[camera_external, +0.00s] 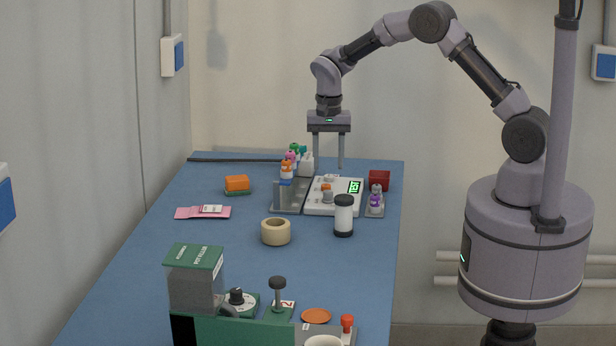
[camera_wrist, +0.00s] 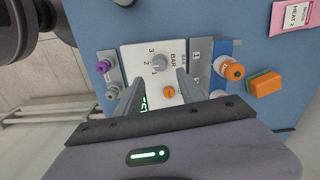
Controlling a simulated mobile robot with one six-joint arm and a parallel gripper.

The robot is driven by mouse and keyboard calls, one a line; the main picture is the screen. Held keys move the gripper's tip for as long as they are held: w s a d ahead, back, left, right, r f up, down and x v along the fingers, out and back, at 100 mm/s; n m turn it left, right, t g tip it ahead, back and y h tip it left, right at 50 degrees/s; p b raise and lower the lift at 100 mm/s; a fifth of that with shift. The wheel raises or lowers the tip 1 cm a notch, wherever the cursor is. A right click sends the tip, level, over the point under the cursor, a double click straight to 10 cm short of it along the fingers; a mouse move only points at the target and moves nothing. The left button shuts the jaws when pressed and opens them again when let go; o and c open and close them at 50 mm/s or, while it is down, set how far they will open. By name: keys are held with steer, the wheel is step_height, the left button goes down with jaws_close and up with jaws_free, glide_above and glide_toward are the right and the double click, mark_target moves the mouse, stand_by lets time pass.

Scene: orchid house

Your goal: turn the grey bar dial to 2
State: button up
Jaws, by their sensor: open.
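The grey bar dial (camera_wrist: 160,62) is a round knob on a white panel (camera_wrist: 136,62) printed BAR, with 1, 2 and 3 around the knob. Which number it points at is too small to tell. The grey dial (camera_external: 328,197) also shows in the external view, on the panel with a lit green display (camera_external: 355,187). An orange knob (camera_wrist: 169,92) sits beside it. My gripper (camera_external: 328,164) is open and empty, pointing down above the panel's far side, apart from the dial. In the wrist view its fingers (camera_wrist: 160,75) stand either side of the orange knob, with the dial beyond.
Orange-capped and other bottles (camera_external: 287,170) stand left of the panel. Purple and grey knobs (camera_external: 376,200) and a red box (camera_external: 379,180) are right. A black-capped white jar (camera_external: 343,217) and a tape roll (camera_external: 276,232) stand in front.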

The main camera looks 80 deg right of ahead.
step_height(320, 180, up, 10)
steer(key=p, duration=0.2)
steer(key=shift+f, duration=0.25)
steer(key=s+a+r+n+t+b, duration=0.25)
steer(key=s+a+r+n, duration=0.25)
steer(key=s+a+r, duration=0.55)
steer(key=s+a+f+n+t+y+b, duration=0.1)
steer(key=s+a+n+t+y, duration=0.1)
steer(key=s+a+n, duration=0.5)
steer(key=s+a+t, duration=0.1)
steer(key=s+a, duration=0.5)
steer(key=s, duration=0.3)
steer(key=shift+s+f, duration=0.15)
steer(key=shift+f, duration=0.15)
